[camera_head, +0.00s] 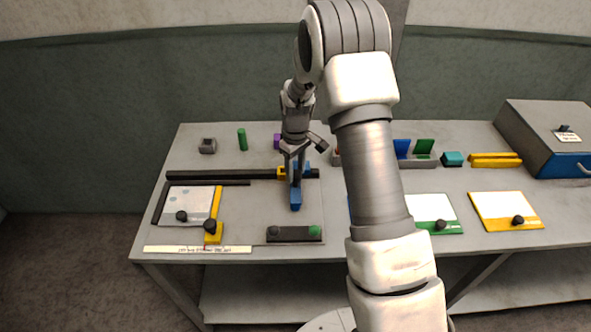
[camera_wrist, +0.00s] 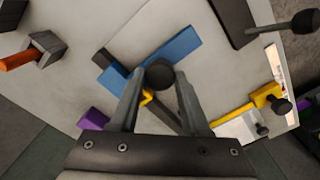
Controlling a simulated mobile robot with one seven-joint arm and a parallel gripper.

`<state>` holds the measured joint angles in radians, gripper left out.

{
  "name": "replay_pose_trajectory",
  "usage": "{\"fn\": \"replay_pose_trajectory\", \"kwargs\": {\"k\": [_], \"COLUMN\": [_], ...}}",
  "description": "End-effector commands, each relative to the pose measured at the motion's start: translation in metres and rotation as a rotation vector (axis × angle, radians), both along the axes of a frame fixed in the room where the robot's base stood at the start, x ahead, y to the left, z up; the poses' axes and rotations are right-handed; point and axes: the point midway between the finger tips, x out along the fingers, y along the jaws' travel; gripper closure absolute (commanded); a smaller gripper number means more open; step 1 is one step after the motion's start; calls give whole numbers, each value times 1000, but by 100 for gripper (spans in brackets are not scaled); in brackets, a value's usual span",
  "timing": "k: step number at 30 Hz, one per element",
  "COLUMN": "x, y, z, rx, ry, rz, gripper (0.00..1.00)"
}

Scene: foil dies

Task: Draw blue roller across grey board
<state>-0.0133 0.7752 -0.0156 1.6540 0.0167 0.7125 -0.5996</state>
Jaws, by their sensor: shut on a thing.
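My gripper (camera_head: 295,176) is at the middle-left of the table, and its fingers also show in the wrist view (camera_wrist: 161,88). They are shut on a dark round knob (camera_wrist: 160,74) above a long blue piece (camera_wrist: 178,54), which I take for the blue roller. In the head view the blue piece (camera_head: 295,200) points toward the front edge, near a long black rail (camera_head: 220,175). It lies over a flat grey board (camera_head: 255,212); I cannot tell whether it touches it. The fingers hide part of the blue piece and rail.
A pale plate with a yellow edge (camera_head: 198,202) and dark knobs lies left of the blue piece. A black bar (camera_head: 294,235) with a green end lies in front. Green (camera_head: 436,213) and yellow (camera_head: 505,211) plates and a grey box (camera_head: 550,140) are to the right.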

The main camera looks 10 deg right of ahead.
Motion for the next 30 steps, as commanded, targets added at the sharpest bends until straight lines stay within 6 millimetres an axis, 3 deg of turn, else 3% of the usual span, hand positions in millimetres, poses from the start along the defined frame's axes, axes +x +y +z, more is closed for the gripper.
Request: {"fn": "replay_pose_trajectory", "kwargs": {"k": [1, 3, 4, 30], "x": [0, 0, 0, 0], "y": [0, 0, 0, 0], "z": [0, 0, 0, 1], "rx": [0, 0, 0, 0], "ry": [0, 0, 0, -1], "rz": [0, 0, 0, 0], "gripper": [87, 100, 100, 100]}}
